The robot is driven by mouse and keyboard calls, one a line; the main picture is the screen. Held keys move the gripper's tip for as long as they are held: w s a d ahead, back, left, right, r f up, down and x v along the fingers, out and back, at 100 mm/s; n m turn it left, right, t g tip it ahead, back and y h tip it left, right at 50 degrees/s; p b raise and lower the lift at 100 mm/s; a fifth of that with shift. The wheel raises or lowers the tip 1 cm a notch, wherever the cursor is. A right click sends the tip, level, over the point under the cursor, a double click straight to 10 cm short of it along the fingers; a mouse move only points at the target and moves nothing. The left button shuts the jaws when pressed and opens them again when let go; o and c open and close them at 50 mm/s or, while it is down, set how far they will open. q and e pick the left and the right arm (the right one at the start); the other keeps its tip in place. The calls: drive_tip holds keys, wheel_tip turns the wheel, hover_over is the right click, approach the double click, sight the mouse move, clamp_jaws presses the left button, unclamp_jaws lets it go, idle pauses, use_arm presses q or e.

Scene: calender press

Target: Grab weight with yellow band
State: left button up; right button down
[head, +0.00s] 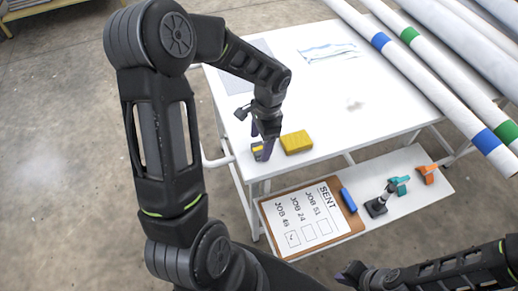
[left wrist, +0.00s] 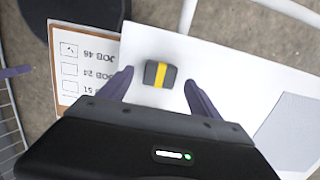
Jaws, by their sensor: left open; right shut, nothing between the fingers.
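The weight, a dark grey block with a yellow band (left wrist: 160,75), sits on the white table near its edge. In the left wrist view it lies between and slightly beyond my two open fingers, with a gap on each side. In the head view the weight (head: 258,149) is partly hidden by my left gripper (head: 262,140), which points down at it. My left gripper is open and empty. My right gripper (head: 350,273) is shut and empty at the bottom of the head view, away from the table.
A yellow block (head: 296,141) lies close to the right of the weight. White rolls (head: 430,70) lie at right. The tabletop's middle is mostly clear.

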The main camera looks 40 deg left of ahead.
use_arm(q)
wheel_tip(320, 180, down, 2)
drive_tip(key=shift+s+a+f, duration=0.1)
drive_tip(key=shift+f, duration=0.05)
drive_tip(key=shift+c, duration=0.4)
clamp_jaws()
idle(0.8)
